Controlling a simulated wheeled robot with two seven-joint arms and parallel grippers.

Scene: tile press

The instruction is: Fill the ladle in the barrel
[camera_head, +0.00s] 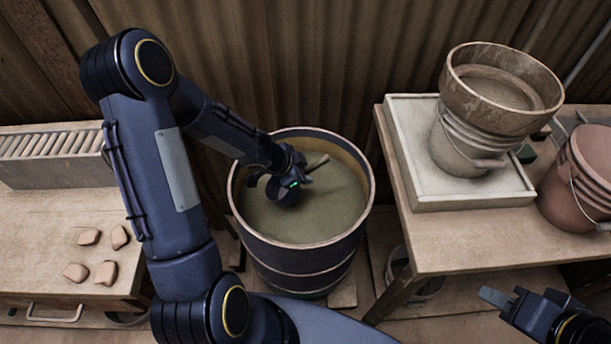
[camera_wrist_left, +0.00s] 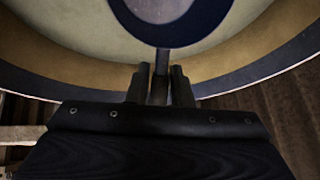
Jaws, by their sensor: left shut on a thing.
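The dark blue barrel (camera_head: 310,262) stands between two benches and holds grey-green liquid (camera_head: 325,212). My left gripper (camera_head: 303,170) is over the barrel opening, pointing down into it. In the left wrist view the gripper (camera_wrist_left: 161,82) is shut on the thin dark handle of the ladle (camera_wrist_left: 163,62). The ladle's round dark rim shows at the top of that view, inside the barrel, with a pale surface within it. I cannot tell whether that surface is liquid. In the head view the arm hides most of the ladle. My right gripper (camera_head: 505,298) is low at the right, away from the barrel.
The left bench (camera_head: 35,225) holds several clay pieces (camera_head: 105,273) and a slatted rack (camera_head: 60,165). A corrugated wall stands close behind the barrel.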

